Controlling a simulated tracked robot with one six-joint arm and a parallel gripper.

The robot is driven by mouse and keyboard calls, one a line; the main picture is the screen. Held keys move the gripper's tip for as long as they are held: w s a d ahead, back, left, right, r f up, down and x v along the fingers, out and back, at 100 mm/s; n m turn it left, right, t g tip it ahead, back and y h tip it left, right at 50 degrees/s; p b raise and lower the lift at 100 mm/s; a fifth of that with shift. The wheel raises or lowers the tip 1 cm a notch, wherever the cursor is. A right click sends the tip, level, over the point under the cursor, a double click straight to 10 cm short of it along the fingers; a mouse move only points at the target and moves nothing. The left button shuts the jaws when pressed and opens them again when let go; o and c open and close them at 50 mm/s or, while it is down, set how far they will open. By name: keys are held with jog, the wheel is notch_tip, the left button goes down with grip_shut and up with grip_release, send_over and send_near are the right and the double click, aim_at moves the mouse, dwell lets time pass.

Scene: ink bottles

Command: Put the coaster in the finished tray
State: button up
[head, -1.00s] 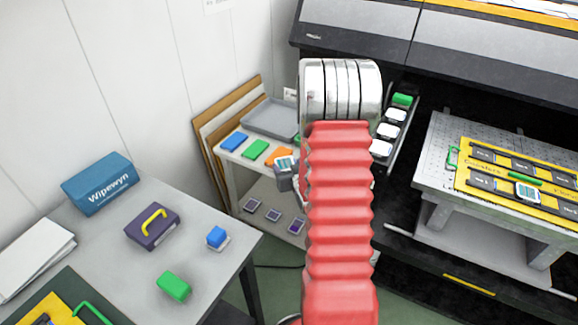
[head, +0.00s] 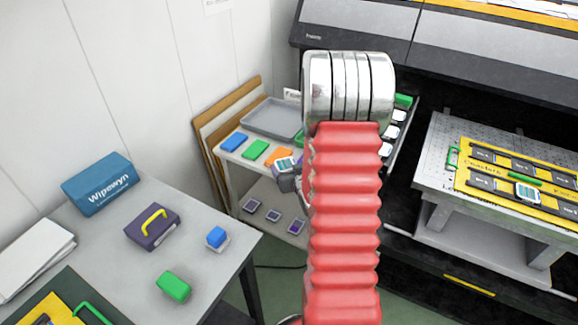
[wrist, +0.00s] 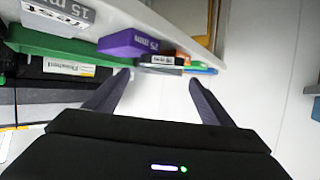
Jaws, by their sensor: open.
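A small white square with a teal print (head: 285,163), which looks like a coaster, shows at the front edge of the shelf unit, just above the visible part of my gripper. I cannot tell whether they touch. A similar printed white square (head: 527,192) lies on the yellow board at the right. A grey tray (head: 272,117) stands at the back of the shelf top; I see no label naming it finished.
Blue, green and orange blocks (head: 255,149) lie on the shelf top, and several dark squares (head: 274,215) on the shelf below. A purple block (wrist: 128,43) is near my fingertips in the wrist view. A table (head: 205,270) stands left, a large printer (head: 450,45) right.

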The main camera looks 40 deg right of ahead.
jog(key=v, duration=0.9)
jog(key=shift+s+a+r, duration=0.1)
jog(key=shift+r, duration=0.05)
dwell(0.4)
jog(key=a+r+n+g+y, duration=0.25)
jog(key=a+r, duration=0.75)
jog(key=a, duration=0.5)
jog(key=s+a+r+n+g+y, duration=0.1)
jog(key=s+a+r+g, duration=0.1)
jog(key=s+a, duration=0.5)
jog(key=s+a+r+n+g+y, duration=0.1)
jog(key=s+a+r, duration=0.4)
jog(key=a, duration=0.5)
jog(key=s+g+y, duration=0.1)
jog(key=s, duration=0.1)
jog(key=shift+s+r, duration=0.25)
jog(key=shift+s, duration=0.15)
jog(key=shift+o, duration=0.5)
jog(key=shift+n, duration=0.25)
